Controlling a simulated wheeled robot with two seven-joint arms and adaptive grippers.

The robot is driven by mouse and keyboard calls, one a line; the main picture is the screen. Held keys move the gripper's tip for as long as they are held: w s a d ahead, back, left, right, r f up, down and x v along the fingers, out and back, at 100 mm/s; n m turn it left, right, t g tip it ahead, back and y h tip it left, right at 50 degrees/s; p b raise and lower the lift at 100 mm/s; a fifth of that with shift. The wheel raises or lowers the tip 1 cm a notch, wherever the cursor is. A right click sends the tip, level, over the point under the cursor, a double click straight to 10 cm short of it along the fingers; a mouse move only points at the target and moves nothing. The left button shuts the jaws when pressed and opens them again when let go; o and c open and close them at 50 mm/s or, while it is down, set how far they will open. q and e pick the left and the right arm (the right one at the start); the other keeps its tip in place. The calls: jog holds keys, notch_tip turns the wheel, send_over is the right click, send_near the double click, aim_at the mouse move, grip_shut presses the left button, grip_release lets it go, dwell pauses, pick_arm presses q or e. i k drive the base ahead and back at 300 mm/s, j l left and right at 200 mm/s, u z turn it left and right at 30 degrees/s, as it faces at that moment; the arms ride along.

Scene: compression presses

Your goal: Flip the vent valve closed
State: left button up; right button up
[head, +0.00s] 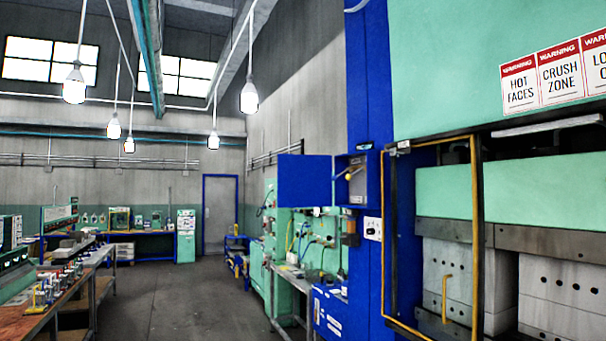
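No part is labelled legibly as the vent valve. A small open box (356,180) on the blue press column holds a short yellow lever (349,174), which looks like a valve handle. The lever appears tilted; I cannot tell whether the valve is open or closed. A blue panel (305,182), apparently the box's door, stands out to its left. Neither of my grippers is in view.
The green press (480,60) with a yellow-edged guard frame (477,230) fills the right. A green cabinet with hoses (300,240) and a narrow bench (293,270) stand left of the column. A long workbench (50,306) runs along the left. The grey floor (190,295) between is clear.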

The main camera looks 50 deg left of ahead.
aim_at(347, 177)
jog(key=u, duration=1.4)
jog(key=z, duration=0.35)
jog(key=i+j+z, duration=0.45)
jog(key=j+z, duration=0.3)
jog(key=i+j+z, duration=0.15)
jog(key=j+z, duration=0.2)
jog(key=i+j, duration=0.15)
jog(key=j, duration=0.4)
jog(key=i+j+z, duration=0.1)
jog(key=j, duration=0.45)
jog(key=i+j+z, duration=0.1)
jog(key=j, duration=0.5)
jog(key=i+j, duration=0.15)
jog(key=j, duration=0.4)
jog(key=i+j+z, duration=0.1)
jog(key=j, duration=0.5)
